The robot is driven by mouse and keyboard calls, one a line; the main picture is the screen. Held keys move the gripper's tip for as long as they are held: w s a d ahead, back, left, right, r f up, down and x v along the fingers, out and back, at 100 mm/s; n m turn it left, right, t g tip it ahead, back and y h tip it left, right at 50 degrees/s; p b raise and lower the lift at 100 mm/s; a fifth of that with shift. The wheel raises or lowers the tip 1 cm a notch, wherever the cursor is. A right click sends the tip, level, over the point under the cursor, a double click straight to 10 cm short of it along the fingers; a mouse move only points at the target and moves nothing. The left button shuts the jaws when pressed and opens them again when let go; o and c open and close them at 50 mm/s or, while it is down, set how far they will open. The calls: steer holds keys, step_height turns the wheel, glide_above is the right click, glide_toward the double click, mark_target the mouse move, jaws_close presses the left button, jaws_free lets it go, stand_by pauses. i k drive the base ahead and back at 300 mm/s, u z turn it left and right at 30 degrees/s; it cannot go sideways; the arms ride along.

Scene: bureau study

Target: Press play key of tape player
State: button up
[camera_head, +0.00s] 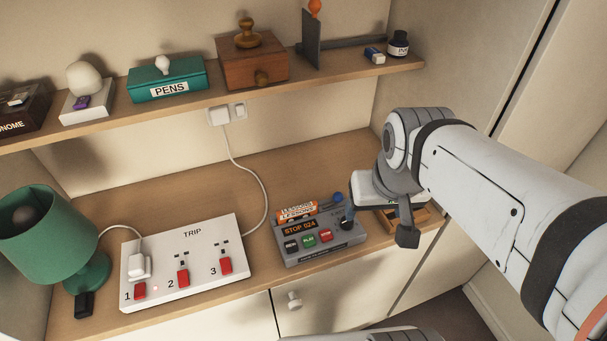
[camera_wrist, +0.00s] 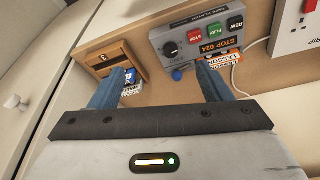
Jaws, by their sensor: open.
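The grey tape player (camera_head: 345,239) stands on the desk right of centre, its display reading STOP 024. Its green PLAY key (camera_head: 309,240) sits between the dark REW key (camera_head: 291,245) and the red STOP key (camera_head: 326,236). In the wrist view the tape player (camera_wrist: 180,28) is at the top, with the PLAY key (camera_wrist: 216,30) in plain sight. My gripper (camera_wrist: 160,82) is open and empty, its two blue fingers apart below the player in that view. In the head view my gripper (camera_head: 351,207) is by the player's right end; one finger is mostly hidden.
An orange cassette (camera_head: 297,211) labelled LESSONS lies behind the player. A wooden tray (camera_wrist: 122,58) is to its right in the head view. The white TRIP power strip (camera_head: 200,286) and green lamp (camera_head: 50,225) stand left. A loaded shelf (camera_head: 225,93) runs above.

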mark_target(309, 241)
steer(key=k, duration=1.3)
steer(key=z, duration=0.3)
steer(key=i, duration=0.85)
steer(key=u, duration=0.3)
